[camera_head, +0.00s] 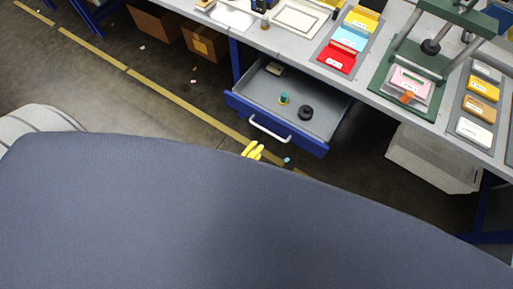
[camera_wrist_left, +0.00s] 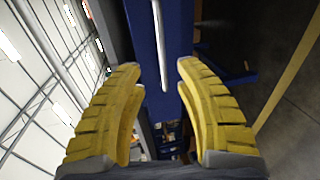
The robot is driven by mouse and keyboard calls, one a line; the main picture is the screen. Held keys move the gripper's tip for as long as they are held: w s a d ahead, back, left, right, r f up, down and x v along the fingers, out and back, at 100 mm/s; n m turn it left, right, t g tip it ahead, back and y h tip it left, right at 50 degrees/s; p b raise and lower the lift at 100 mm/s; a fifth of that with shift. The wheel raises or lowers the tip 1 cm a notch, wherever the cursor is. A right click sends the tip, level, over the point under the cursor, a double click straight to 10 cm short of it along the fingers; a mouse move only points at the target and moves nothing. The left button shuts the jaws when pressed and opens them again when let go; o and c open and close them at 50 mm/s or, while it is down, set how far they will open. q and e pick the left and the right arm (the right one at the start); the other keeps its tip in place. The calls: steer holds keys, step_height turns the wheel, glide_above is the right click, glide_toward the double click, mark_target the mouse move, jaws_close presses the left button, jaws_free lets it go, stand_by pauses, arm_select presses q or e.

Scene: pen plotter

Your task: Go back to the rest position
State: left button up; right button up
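My left gripper (camera_head: 253,150) shows only as yellow fingers past the edge of a large grey-blue shape in the head view; the rest of it is hidden. In the left wrist view its two yellow ribbed fingers (camera_wrist_left: 158,72) are spread with nothing between them. The white handle (camera_head: 270,131) of the blue drawer (camera_head: 308,141) is just beyond the fingertips; it also shows in the left wrist view (camera_wrist_left: 162,40). They look apart, but the exact gap cannot be told. The drawer is pulled open. My right gripper is not in view.
On the bench (camera_head: 285,45) stand a green press frame (camera_head: 383,75) and trays of coloured cards (camera_head: 345,45). A pale bin (camera_head: 430,163) stands below. Floor at left is mostly clear.

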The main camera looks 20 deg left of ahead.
arm_select(q)
steer(key=s+a+f+m+g, duration=0.1)
steer(key=s+f+m+g, duration=0.2)
steer(key=s+f+m, duration=0.5)
steer(key=s+a+f+m+g, duration=0.2)
steer(key=s+f+m+g, duration=0.15)
steer(key=f, duration=0.85)
steer(key=s+a+f+m+g+y, duration=0.1)
steer(key=s+a+f+m+g, duration=0.2)
steer(key=s+f, duration=0.5)
steer(key=s+a+f+m+g+y, duration=0.2)
steer(key=s+a+f+m+g, duration=0.2)
steer(key=s+f, duration=0.4)
steer(key=s+a+m, duration=0.1)
steer(key=s, duration=0.5)
steer(key=shift+a+f, duration=0.15)
steer(key=shift+a, duration=0.15)
